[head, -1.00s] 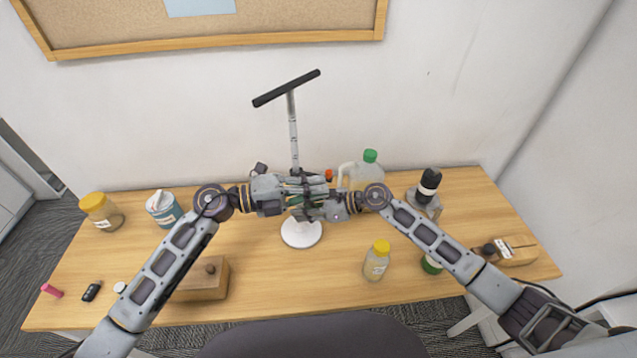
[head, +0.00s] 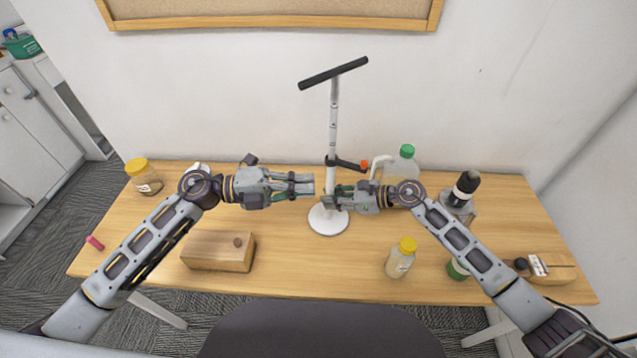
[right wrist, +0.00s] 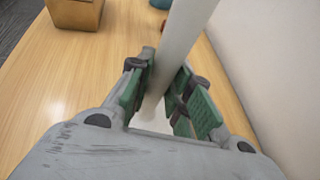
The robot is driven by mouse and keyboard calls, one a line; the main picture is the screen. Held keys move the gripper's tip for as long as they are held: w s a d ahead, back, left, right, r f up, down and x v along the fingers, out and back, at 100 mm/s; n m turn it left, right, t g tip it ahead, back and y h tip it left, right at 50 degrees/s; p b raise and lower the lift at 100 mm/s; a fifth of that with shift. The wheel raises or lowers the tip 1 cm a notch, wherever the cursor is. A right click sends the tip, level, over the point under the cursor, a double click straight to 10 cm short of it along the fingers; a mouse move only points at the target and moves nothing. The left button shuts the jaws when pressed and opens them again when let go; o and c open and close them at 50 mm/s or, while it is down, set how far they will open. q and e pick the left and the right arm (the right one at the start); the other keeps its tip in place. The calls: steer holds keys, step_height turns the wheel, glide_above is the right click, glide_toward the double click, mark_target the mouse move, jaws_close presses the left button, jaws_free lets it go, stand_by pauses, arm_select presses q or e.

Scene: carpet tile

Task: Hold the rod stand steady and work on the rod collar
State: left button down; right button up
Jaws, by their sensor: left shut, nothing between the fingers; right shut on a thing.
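The rod stand has a round white base (head: 328,219), an upright pale pole (head: 333,125) and a black crossbar on top. The rod collar (head: 345,163) is a dark clamp around the pole with an orange-red knob on its right. My right gripper (head: 334,199) is shut on the pole below the collar. In the right wrist view the white pole (right wrist: 185,40) runs between the green-padded fingers (right wrist: 170,98). My left gripper (head: 311,185) is shut and empty, just left of the pole and lower than the collar.
A wooden block (head: 218,251) lies at front left, with a yellow-lidded jar (head: 143,176) behind. A green-capped jug (head: 402,168), a yellow-capped bottle (head: 400,258) and a black-topped bottle (head: 461,190) stand around my right arm. The table's front middle is clear.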

mark_target(352, 164)
arm_select(q)
steer(key=shift+s+a, duration=0.15)
steer(key=shift+a, duration=0.55)
steer(key=shift+s+a+n+t, duration=0.2)
steer(key=shift+s+n+t, duration=0.1)
steer(key=shift+d, duration=0.15)
stand_by(0.3)
steer(key=w+d, duration=0.5)
steer(key=d, duration=0.7)
stand_by(0.5)
steer(key=shift+w+d, duration=0.1)
stand_by(0.3)
